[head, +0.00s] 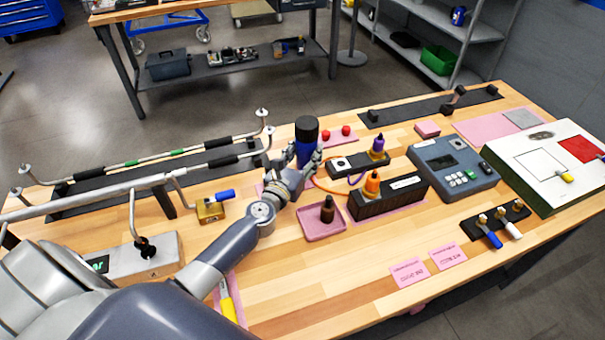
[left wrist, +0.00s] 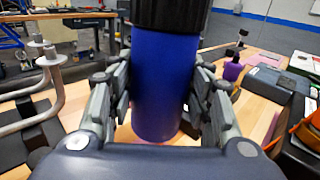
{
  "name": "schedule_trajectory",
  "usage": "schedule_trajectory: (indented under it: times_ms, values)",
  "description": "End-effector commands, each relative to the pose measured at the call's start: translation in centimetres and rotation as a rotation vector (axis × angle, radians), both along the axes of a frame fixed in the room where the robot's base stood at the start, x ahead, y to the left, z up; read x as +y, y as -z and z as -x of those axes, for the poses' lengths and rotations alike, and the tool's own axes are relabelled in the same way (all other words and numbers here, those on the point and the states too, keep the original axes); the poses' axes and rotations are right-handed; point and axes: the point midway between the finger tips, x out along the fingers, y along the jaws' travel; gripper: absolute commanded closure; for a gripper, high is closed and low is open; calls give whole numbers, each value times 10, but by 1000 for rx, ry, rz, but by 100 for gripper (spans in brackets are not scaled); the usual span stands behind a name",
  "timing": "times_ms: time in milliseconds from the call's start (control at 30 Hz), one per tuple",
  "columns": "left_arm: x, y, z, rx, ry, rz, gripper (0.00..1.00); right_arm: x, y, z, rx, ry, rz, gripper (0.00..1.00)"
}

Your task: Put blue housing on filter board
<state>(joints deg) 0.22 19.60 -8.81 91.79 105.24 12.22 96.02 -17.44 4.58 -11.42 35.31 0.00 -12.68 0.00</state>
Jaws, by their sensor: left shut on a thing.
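The blue housing (head: 305,150) is an upright blue cylinder with a black cap, at the back middle of the bench. My left gripper (head: 304,162) is shut around its sides. In the left wrist view the blue housing (left wrist: 165,85) stands between the two fingers, its cap above them. A pink surface shows below it; I cannot tell whether it touches. I cannot tell for sure which item is the filter board; a white board (head: 545,165) with a black outlined square and a red panel lies at the right. My right gripper is not in view.
Metal rods on a dark stand (head: 90,190) lie left. The bench's front middle is mostly clear.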

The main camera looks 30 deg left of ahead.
Motion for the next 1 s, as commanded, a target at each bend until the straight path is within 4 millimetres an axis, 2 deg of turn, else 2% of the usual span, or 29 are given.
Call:
schedule_trajectory:
  times_ms: [33,233,500,1000]
  values:
    - [0,8,-1,-5,0,-1,100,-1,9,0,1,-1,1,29]
    - [0,17,-1,-5,0,-1,100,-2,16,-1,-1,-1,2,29]
    - [0,47,-1,-4,0,-1,100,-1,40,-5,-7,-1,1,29]
    - [0,54,-1,-5,-1,0,100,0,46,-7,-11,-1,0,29]
